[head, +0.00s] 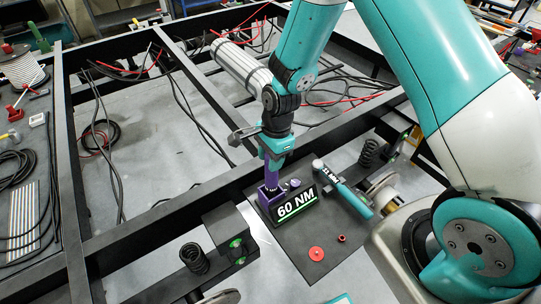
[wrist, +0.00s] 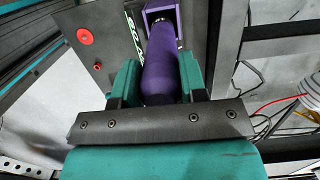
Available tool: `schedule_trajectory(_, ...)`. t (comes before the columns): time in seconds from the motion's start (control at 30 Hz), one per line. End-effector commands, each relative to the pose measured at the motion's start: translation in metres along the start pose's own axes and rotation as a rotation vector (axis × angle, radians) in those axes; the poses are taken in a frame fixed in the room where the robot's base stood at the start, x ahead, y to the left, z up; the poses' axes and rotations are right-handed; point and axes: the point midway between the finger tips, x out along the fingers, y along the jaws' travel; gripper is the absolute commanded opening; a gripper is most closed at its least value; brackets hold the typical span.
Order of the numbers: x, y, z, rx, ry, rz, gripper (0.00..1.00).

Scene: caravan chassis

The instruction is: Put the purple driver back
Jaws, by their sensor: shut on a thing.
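The purple driver (head: 273,172) stands upright below my gripper (head: 277,146) in the head view. My gripper is shut on its upper part. In the wrist view, the purple driver (wrist: 163,62) runs away from between the teal fingers of my gripper (wrist: 160,85). Its far end meets a square purple holder (wrist: 177,12), which also shows in the head view (head: 263,200). The driver's lower end is at the holder's opening; how deep it sits is hidden. A black "60 NM" sign (head: 297,204) stands beside the holder.
A dark board (head: 290,252) carries the holder, a red disc (head: 316,253) and a small red ring (head: 342,238). A teal-handled tool (head: 352,199) lies right of the sign. Black chassis beams (head: 150,233) and a coil spring (head: 194,258) are close by.

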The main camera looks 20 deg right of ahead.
Motion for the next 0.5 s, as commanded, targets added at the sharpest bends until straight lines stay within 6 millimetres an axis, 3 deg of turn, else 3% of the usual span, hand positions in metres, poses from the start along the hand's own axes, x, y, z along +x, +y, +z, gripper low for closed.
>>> schedule_trajectory(0.27,0.0,-0.0007,0.0,0.0,0.0,-0.002,0.0)
schedule_trajectory(0.3,0.0,-0.0006,0.0,0.0,0.0,-0.002,0.41)
schedule_trajectory(0.4,0.0001,-0.0006,0.0,0.0,0.0,-0.002,0.64)
schedule_trajectory(0.43,0.0001,-0.0006,0.0,0.0,0.0,-0.002,0.69)
schedule_trajectory(0.5,0.0002,-0.0005,0.0,0.0,0.0,-0.002,0.69)
